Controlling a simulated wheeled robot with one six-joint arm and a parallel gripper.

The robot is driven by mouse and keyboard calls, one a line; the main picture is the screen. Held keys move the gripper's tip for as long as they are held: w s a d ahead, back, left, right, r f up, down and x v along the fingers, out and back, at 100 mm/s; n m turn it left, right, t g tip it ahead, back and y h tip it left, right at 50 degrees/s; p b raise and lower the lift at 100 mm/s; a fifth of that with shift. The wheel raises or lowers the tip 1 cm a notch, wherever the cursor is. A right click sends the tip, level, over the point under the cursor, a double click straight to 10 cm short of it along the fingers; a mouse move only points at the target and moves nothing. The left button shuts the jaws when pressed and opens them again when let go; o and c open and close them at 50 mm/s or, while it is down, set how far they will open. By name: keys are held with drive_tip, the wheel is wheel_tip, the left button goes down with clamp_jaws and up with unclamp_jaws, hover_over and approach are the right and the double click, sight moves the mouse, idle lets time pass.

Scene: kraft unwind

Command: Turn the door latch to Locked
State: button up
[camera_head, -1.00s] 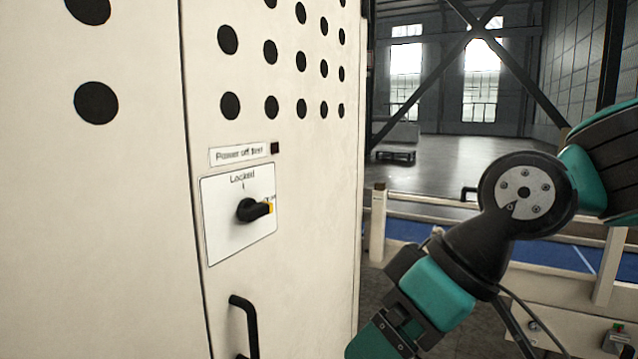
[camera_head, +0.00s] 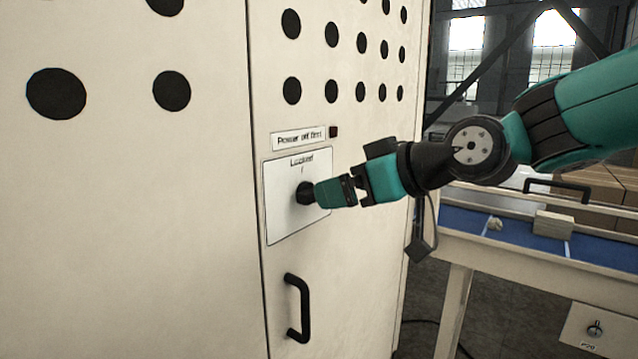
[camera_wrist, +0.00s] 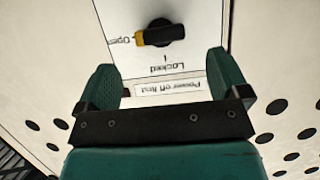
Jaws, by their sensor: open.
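The door latch is a black knob (camera_head: 305,193) on a white plate (camera_head: 283,222) on the cream cabinet door. In the wrist view, which is upside down, the latch (camera_wrist: 165,34) lies sideways with its yellow tip at the "Open" mark. The "Locked" mark is a quarter turn away. My gripper (camera_head: 325,191) is in front of the plate and hides part of the latch in the head view. In the wrist view my gripper (camera_wrist: 162,62) is open and empty, with its fingers apart and the latch ahead of the gap. I see no contact with the latch.
A "Power off first" label (camera_head: 298,138) with a small dark square (camera_head: 334,131) sits above the plate. A black door handle (camera_head: 299,308) sticks out below. A bench with a blue top (camera_head: 590,246) stands at the right.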

sight(311, 194)
drive_tip(key=p+x, duration=0.1)
drive_tip(key=x, duration=0.5)
drive_tip(key=shift+w+a+f+p, duration=0.15)
drive_tip(key=shift+a+f+p, duration=0.1)
drive_tip(key=shift+p, duration=0.15)
drive_tip(key=c, duration=1)
drive_tip(key=shift+n+t+h+b, duration=0.7)
drive_tip(key=shift+n+b, duration=0.7)
drive_tip(key=shift+b, duration=1.25)
drive_tip(key=shift+n+t+b, duration=0.3)
drive_tip(key=shift+n+b, duration=0.1)
drive_tip(key=shift+b, duration=0.35)
drive_tip(key=shift+n+t+h+b, duration=0.4)
drive_tip(key=shift+n+t+b, duration=0.6)
drive_tip(key=shift+b, duration=1.25)
drive_tip(key=shift+n, duration=0.4)
